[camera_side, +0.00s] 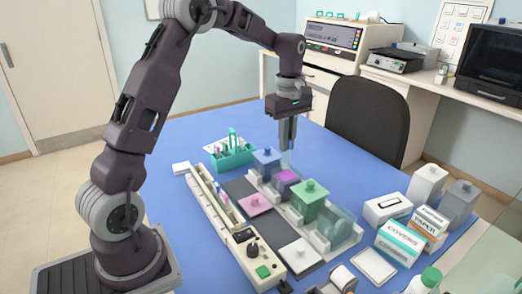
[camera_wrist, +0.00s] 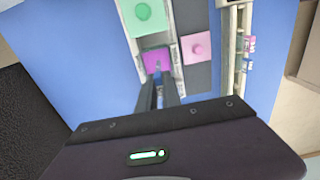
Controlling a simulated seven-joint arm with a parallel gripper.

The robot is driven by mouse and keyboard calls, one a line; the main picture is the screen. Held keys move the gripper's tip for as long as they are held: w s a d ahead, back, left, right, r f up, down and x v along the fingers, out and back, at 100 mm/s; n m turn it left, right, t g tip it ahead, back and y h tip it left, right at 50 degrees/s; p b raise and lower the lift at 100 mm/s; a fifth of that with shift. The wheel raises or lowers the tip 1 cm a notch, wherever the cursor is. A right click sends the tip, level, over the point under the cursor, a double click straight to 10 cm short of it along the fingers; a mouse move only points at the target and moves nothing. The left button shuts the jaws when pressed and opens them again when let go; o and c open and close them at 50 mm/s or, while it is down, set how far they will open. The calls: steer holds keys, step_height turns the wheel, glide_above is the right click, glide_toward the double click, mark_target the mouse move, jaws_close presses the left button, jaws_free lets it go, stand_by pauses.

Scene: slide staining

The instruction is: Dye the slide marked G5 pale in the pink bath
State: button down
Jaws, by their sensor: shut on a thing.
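My gripper (camera_side: 287,147) points straight down above the row of baths. It is shut on a thin, pale, see-through slide (camera_side: 287,160), which hangs below the fingertips over the pink bath (camera_side: 287,177). Its mark cannot be read. The bath is uncovered and shows magenta liquid. In the wrist view the pink bath (camera_wrist: 156,55) is just beyond my fingertips (camera_wrist: 158,80); how far the slide reaches into it I cannot tell. The pink lid (camera_side: 255,203) lies on the dark mat beside the baths; it also shows in the wrist view (camera_wrist: 197,48).
The blue bath (camera_side: 266,159) and green bath (camera_side: 309,196) flank the pink one, with lids on. A clear container (camera_side: 337,226) ends the row. A long slide rack (camera_side: 209,194) and a teal rack (camera_side: 233,156) stand left. Boxes and bottles (camera_side: 399,239) stand right.

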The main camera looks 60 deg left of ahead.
mark_target(287, 166)
steer(key=shift+w+f, duration=0.15)
steer(key=shift+f, duration=2.05)
steer(key=shift+w+f, duration=0.15)
steer(key=shift+f, duration=2.05)
step_height(287, 166, up, 10)
steer(key=shift+f, duration=0.15)
